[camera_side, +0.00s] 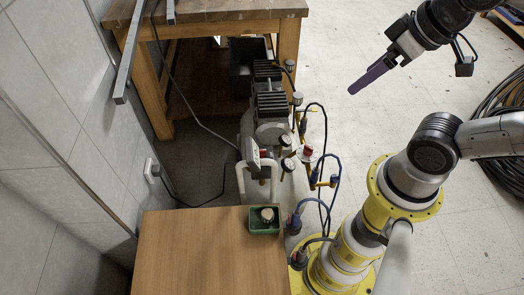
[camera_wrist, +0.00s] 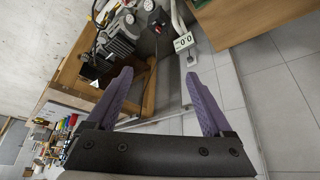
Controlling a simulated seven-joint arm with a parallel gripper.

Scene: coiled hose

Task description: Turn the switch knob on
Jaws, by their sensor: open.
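A red-topped knob (camera_side: 307,151) stands among the gauges and hoses on the grey compressor (camera_side: 270,118) in the side view. A dark part with red on it (camera_wrist: 158,28) shows at the top of the wrist view. I cannot tell for sure which part is the switch knob. My gripper (camera_side: 352,91) hangs in the air at the upper right, well apart from the compressor. In the wrist view its purple fingers (camera_wrist: 158,75) are spread, with nothing between them.
A small green tray (camera_side: 252,228) holding a round tan piece sits at the wooden table's (camera_side: 205,255) edge. A wooden bench (camera_side: 205,17) stands behind the compressor. Coiled black hose (camera_side: 500,125) lies right. Open floor lies between.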

